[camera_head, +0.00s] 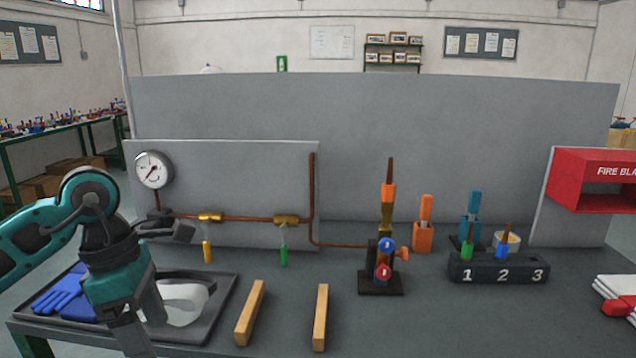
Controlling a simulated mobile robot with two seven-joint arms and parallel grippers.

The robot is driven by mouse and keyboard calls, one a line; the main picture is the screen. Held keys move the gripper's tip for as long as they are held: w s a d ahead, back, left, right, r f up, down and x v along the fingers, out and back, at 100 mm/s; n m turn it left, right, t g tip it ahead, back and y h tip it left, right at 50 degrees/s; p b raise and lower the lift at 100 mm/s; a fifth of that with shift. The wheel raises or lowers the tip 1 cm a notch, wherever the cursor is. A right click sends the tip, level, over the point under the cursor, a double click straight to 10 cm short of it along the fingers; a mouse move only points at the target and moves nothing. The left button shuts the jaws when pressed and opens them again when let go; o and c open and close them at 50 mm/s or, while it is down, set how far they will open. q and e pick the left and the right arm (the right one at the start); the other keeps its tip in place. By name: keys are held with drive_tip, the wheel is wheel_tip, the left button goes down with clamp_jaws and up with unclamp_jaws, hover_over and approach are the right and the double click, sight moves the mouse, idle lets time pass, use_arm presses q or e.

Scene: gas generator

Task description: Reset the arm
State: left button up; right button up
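My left arm (112,262) comes in from the left, teal and dark grey, bent over the table's left end. Its lower end with the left gripper (138,325) points down in front of the black tray (222,300), near the bottom edge of the view. The fingers are partly hidden and cut off, so I cannot tell whether they are open or shut. I see nothing clearly held. My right arm and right gripper are not in view.
The tray holds blue gloves (62,298) and a clear white item (185,303). Two wooden bars (250,312) lie to its right. Behind are a gauge (154,169), copper pipe (250,219) and torch stand (380,282). A numbered block (498,270) stands right.

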use_arm(q)
drive_tip(key=s+d+r+n+t+h, duration=0.1)
drive_tip(key=s+d+n+h, duration=0.1)
drive_tip(key=d+n+h, duration=0.55)
drive_tip(key=s+d+r+n+t+h, duration=0.1)
drive_tip(key=d+n+h, duration=0.2)
drive_tip(key=d+h, duration=0.9)
drive_tip(key=w+a+f+n+t+y+p, duration=0.15)
drive_tip(key=a+f+n+t+y, duration=0.3)
drive_tip(key=n+t, duration=0.55)
drive_tip(key=w+a+f+n+t+y, duration=0.3)
drive_tip(key=f+n+t+y, duration=0.25)
drive_tip(key=n, duration=0.95)
drive_tip(key=s+a+f+n+g+y, duration=0.3)
drive_tip(key=s+f+n+y, duration=0.2)
drive_tip(key=f, duration=0.5)
drive_tip(key=s+a+f+n+g+y, duration=0.3)
drive_tip(key=s+a+f+n+y, duration=0.1)
drive_tip(key=s+f+n, duration=0.3)
wheel_tip(320, 180, down, 3)
drive_tip(key=shift+s+r+n+y, duration=0.1)
drive_tip(key=shift+s+n+y, duration=0.1)
drive_tip(key=shift+n+y, duration=0.15)
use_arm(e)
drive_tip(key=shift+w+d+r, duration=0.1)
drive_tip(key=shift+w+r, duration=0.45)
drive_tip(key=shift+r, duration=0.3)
